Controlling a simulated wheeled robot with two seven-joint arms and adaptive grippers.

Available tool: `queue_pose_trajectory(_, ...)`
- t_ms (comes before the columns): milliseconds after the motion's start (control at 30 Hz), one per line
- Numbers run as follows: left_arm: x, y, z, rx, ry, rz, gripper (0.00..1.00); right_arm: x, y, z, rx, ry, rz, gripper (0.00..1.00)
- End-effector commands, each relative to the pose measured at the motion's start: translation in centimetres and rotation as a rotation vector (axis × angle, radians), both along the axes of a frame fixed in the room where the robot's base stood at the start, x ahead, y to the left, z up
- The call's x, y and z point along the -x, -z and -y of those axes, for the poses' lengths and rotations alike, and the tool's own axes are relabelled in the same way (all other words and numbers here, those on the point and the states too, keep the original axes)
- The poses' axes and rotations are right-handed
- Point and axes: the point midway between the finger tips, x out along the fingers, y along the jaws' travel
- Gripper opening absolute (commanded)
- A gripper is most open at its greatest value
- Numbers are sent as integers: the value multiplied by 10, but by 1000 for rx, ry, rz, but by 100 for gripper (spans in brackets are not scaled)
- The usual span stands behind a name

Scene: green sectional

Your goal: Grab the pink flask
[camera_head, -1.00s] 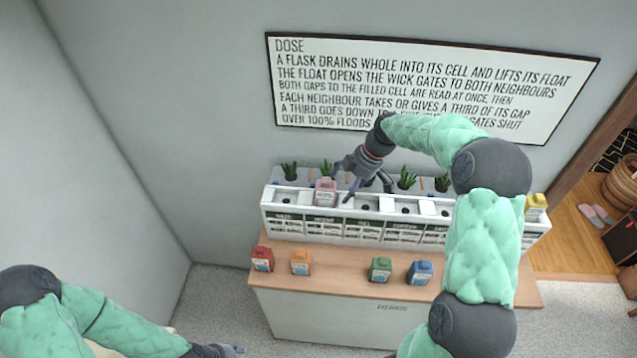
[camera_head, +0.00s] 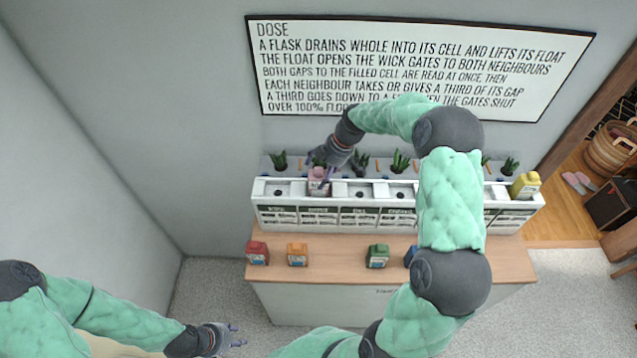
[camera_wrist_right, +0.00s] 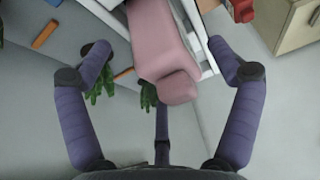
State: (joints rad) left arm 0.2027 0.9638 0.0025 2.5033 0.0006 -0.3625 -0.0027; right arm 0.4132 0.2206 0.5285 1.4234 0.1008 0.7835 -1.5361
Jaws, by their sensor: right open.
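The pink flask (camera_head: 318,182) stands on the white planter unit (camera_head: 330,216), over its second cell from the left. My right gripper (camera_head: 324,170) is at the flask, just behind and above it in the head view. In the right wrist view the pink flask (camera_wrist_right: 163,50) lies between the spread fingers of the right gripper (camera_wrist_right: 163,75), with gaps on both sides. The right gripper is open. My left gripper (camera_head: 236,338) is low at the left, away from the counter; its fingers look spread and empty.
A yellow flask (camera_head: 525,185) stands at the unit's right end. Small plants line the back. A sign (camera_head: 420,65) hangs on the wall.

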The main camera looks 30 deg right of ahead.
Motion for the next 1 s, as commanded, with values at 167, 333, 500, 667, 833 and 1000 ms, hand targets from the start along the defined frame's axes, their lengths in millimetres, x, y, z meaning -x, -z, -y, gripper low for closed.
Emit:
queue_pose_trajectory(167,0,-4,0,0,0,0,40,-4,23,-7,-1,-1,-2,91)
queue_pose_trajectory(333,0,-5,0,0,0,0,40,-6,31,-10,0,0,0,91)
queue_pose_trajectory(500,0,-5,0,0,0,0,40,-6,31,-10,0,0,0,91)
queue_pose_trajectory(667,0,-5,0,0,0,0,40,-6,31,-10,0,0,0,51)
queue_pose_trajectory(833,0,-5,0,0,0,0,40,-6,31,-9,0,0,1,22)
queue_pose_trajectory(1000,0,-5,0,0,0,0,40,-6,30,-9,0,0,1,22)
